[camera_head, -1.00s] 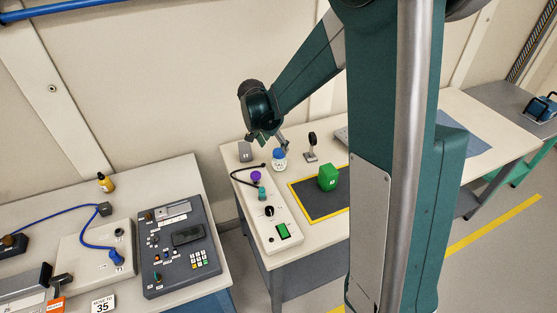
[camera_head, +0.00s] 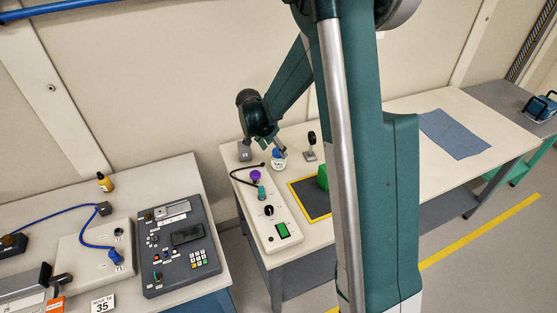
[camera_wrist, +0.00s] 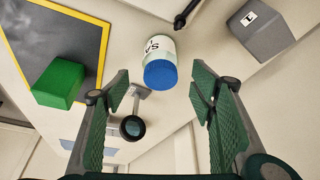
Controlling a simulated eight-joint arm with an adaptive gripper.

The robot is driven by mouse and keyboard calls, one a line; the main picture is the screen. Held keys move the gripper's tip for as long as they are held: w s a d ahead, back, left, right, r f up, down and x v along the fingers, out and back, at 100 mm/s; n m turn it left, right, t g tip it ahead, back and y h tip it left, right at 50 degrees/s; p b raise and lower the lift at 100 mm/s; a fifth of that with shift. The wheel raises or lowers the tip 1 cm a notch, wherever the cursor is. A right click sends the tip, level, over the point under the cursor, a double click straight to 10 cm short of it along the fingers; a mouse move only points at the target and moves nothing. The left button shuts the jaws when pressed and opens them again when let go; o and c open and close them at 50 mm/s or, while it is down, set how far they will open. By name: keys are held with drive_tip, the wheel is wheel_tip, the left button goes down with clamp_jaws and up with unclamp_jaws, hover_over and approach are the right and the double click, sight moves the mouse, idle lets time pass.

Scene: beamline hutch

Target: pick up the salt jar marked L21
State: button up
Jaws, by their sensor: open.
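A white jar with a blue lid (camera_head: 278,162) stands on the right-hand table near the wall. In the wrist view the jar (camera_wrist: 160,65) shows its blue lid and a label with the letters "SA"; I cannot read L21 on it. My gripper (camera_wrist: 161,92) is open and empty, with its two green-padded fingers spread. The jar appears between and just beyond the fingertips, with none of them visibly touching it. In the head view my gripper (camera_head: 275,145) is just above the jar and partly hides its top.
A grey block (camera_wrist: 268,28) stands close to the jar. On the other side are a small black-headed stand (camera_wrist: 132,126) and a green block (camera_wrist: 60,83) on a yellow-edged dark mat (camera_head: 316,208). A control box (camera_head: 269,222) with knobs and a cable lies in front.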

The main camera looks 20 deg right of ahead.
drive_tip(key=shift+x, duration=1.05)
drive_tip(key=shift+b+x, duration=0.5)
drive_tip(key=shift+x, duration=2.1)
drive_tip(key=shift+a, duration=0.1)
drive_tip(key=c, duration=1.1)
drive_tip(key=shift+c, duration=0.2)
drive_tip(key=shift+r+p, duration=0.65)
drive_tip(key=shift+r, duration=4.3)
